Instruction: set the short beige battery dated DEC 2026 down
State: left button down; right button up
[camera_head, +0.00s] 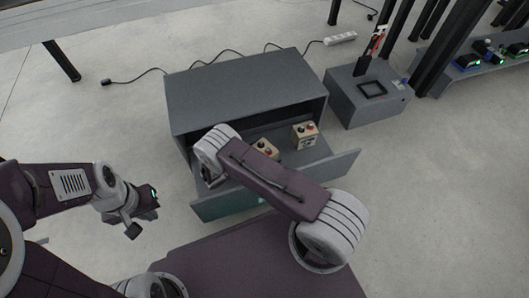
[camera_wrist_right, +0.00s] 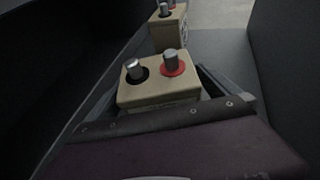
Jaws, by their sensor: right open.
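In the right wrist view a short beige battery (camera_wrist_right: 158,94) with a black and a red terminal stands between the fingers of my right gripper (camera_wrist_right: 163,84). The gripper is open, with a finger on each side of the battery; I cannot tell if either touches it. In the head view this battery (camera_head: 265,148) is partly hidden by my right arm, in the open drawer (camera_head: 232,206) of a grey cabinet. A second beige battery (camera_head: 304,135) stands farther right in the drawer. No date is legible. My left gripper (camera_head: 133,229) hangs left of the drawer, its jaws unclear.
The grey cabinet (camera_head: 245,82) stands over the drawer. A grey box (camera_head: 350,103) with a black frame on top is to its right. A white power strip (camera_head: 340,38) and cables lie behind. Open floor is left of the cabinet.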

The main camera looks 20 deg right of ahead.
jog(key=p+v, duration=0.5)
jog(key=v, duration=0.7)
jog(key=shift+r, duration=0.1)
